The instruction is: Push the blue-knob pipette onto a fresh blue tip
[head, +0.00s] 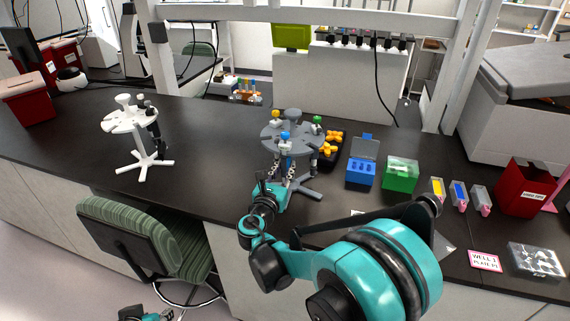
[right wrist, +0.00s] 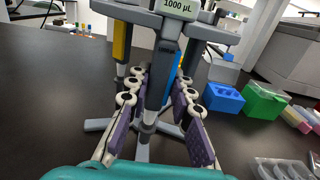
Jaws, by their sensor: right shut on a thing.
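The blue-knob pipette (head: 285,137) stands upright at the front of the grey carousel stand (head: 271,131). My right gripper (head: 287,172) is shut on the pipette's body, below the knob. In the right wrist view the jointed fingers (right wrist: 156,100) close from both sides around the pipette (right wrist: 168,62), which carries a "1000 µL" label.
Yellow-knob (head: 275,115) and green-knob (head: 317,120) pipettes hang on the same stand. A green box (head: 400,176) is beside the blue one. A white stand (head: 122,121) is at left, with clear bench between.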

